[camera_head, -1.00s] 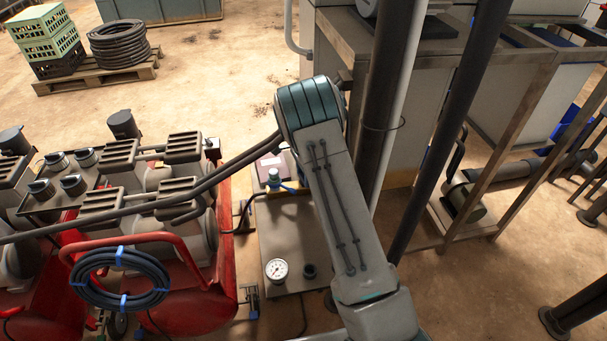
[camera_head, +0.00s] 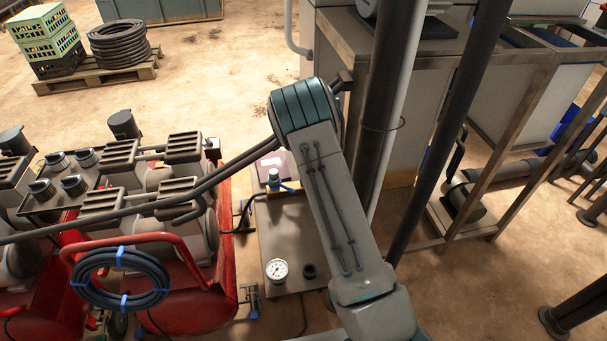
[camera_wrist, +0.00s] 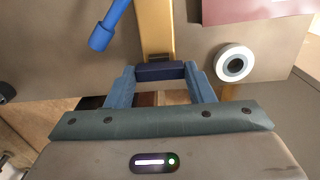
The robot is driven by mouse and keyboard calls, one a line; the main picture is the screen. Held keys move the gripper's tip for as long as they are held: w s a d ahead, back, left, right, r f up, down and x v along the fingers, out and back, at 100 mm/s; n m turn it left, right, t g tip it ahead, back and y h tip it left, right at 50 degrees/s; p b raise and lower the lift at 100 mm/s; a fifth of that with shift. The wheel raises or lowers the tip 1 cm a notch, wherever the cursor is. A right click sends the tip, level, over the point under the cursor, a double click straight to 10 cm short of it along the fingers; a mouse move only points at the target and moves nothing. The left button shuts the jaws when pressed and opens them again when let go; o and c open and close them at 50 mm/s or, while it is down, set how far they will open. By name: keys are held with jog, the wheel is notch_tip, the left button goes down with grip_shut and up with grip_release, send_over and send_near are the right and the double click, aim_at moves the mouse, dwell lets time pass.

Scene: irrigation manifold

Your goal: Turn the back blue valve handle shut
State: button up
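A blue valve handle (camera_wrist: 108,25) shows at the top left of the wrist view, left of a yellow bar. In the head view a small valve with a blue lever (camera_head: 290,186) stands at the back of the grey panel (camera_head: 285,238). I cannot tell which valve's handle the wrist view shows. My gripper (camera_wrist: 160,72) has its blue fingers converging on a dark block with no visible gap.
A white ring with a dark centre (camera_wrist: 235,63) sits right of the gripper, near a pinkish sheet (camera_wrist: 257,12). A pressure gauge (camera_head: 276,270) is at the panel's front. Red pump carts (camera_head: 185,290) stand left; dark upright pipes (camera_head: 392,90) stand close right of my arm.

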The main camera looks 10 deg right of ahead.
jog(key=o, duration=0.4)
jog(key=shift+c, duration=0.2)
notch_tip(320, 180, up, 14)
jog(key=shift+f, duration=0.1)
dwell(0.4)
jog(key=s+r+n+t+y+p, duration=0.1)
jog(key=s+r+n+p, duration=0.3)
jog(key=s+r+n, duration=0.8)
jog(key=s+r+n+t+p, duration=0.1)
jog(key=s+r+n, duration=0.2)
jog(key=s, duration=0.9)
jog(key=s+r+n+h+p, duration=0.1)
jog(key=s+r+n, duration=0.2)
jog(key=s, duration=0.9)
jog(key=shift+t, duration=0.4)
